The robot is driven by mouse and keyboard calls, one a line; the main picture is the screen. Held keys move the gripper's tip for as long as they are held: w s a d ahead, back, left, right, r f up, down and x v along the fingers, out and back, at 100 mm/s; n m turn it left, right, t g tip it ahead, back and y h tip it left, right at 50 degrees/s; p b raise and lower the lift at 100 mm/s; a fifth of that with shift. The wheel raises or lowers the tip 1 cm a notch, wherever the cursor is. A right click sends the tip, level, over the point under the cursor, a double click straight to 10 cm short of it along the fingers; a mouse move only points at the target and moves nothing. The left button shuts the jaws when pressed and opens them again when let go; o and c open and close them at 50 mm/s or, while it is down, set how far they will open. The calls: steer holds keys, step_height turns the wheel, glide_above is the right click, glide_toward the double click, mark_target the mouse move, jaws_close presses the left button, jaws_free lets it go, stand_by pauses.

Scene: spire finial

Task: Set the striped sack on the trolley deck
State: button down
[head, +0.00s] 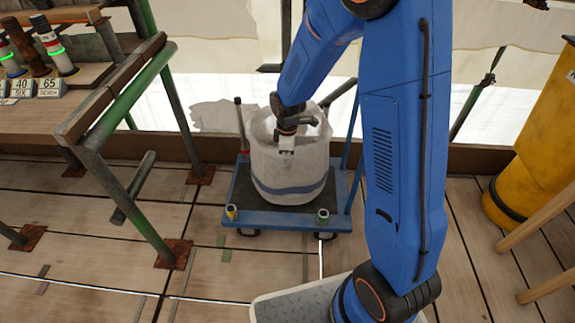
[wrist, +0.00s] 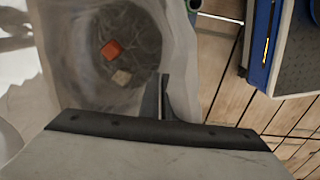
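The striped sack (head: 290,170) is a white open-topped bag with a blue-grey band low around it. In the head view it stands upright over the dark trolley deck (head: 242,188), within its blue edges. Its base appears to meet the deck, but I cannot tell contact for certain. My gripper (head: 286,148) is at the sack's near upper side and looks shut on its cloth. In the wrist view the sack's mouth (wrist: 82,75) is open, with an orange piece and a pale piece inside. A thin dark finger (wrist: 163,95) lies against the cloth.
Green posts and a wooden workbench (head: 50,115) stand left, carrying lit cylinders. A yellow bin (head: 545,130) and wooden legs stand right. Two small cups (head: 323,216) sit at the trolley's front corners.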

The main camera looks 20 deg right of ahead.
steer(key=shift+f, duration=1.2)
steer(key=c, duration=2)
jaws_free()
